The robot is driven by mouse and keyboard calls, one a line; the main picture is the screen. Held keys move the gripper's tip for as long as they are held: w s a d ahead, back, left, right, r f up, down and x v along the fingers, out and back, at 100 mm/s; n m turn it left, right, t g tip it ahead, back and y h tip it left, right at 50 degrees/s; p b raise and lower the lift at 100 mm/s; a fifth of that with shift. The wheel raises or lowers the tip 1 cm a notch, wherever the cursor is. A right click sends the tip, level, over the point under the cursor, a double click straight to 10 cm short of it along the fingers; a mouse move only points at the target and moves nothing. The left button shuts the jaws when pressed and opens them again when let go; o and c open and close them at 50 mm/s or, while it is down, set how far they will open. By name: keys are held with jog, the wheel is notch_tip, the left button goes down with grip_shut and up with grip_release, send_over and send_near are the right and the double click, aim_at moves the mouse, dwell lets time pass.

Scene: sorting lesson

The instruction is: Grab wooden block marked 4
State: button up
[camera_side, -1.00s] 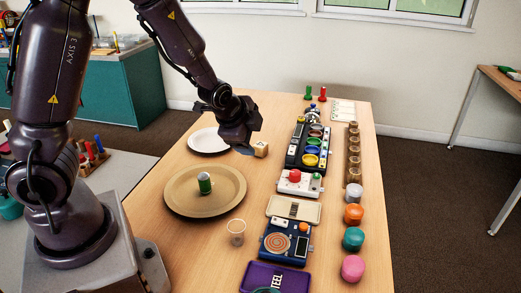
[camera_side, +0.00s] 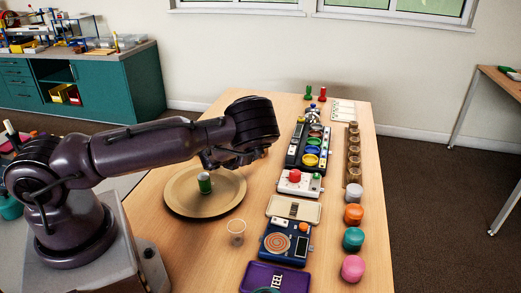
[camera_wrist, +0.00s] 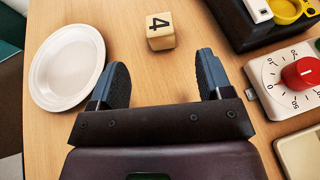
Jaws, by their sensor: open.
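The wooden block marked 4 (camera_wrist: 161,41) lies on the table in the wrist view, its dark "4" facing the camera. It is ahead of my gripper (camera_wrist: 163,82), roughly in line with the gap between the two fingers. The fingers are spread apart with nothing between them, and they do not touch the block. In the side view my gripper (camera_side: 228,160) is low over the table behind the brown plate. The block is mostly or wholly hidden there by my arm.
A white plate (camera_wrist: 67,68) lies left of the block. A white timer with a red knob (camera_wrist: 300,73) and a black case (camera_wrist: 262,38) lie to the right. In the side view, a brown plate (camera_side: 181,205) holds a green cylinder (camera_side: 204,183), and a clear cup (camera_side: 236,228) stands nearer.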

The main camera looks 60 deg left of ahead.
jog(key=x, duration=1)
jog(key=shift+w+a+f, duration=0.15)
jog(key=shift+f, duration=0.1)
jog(key=c, duration=1)
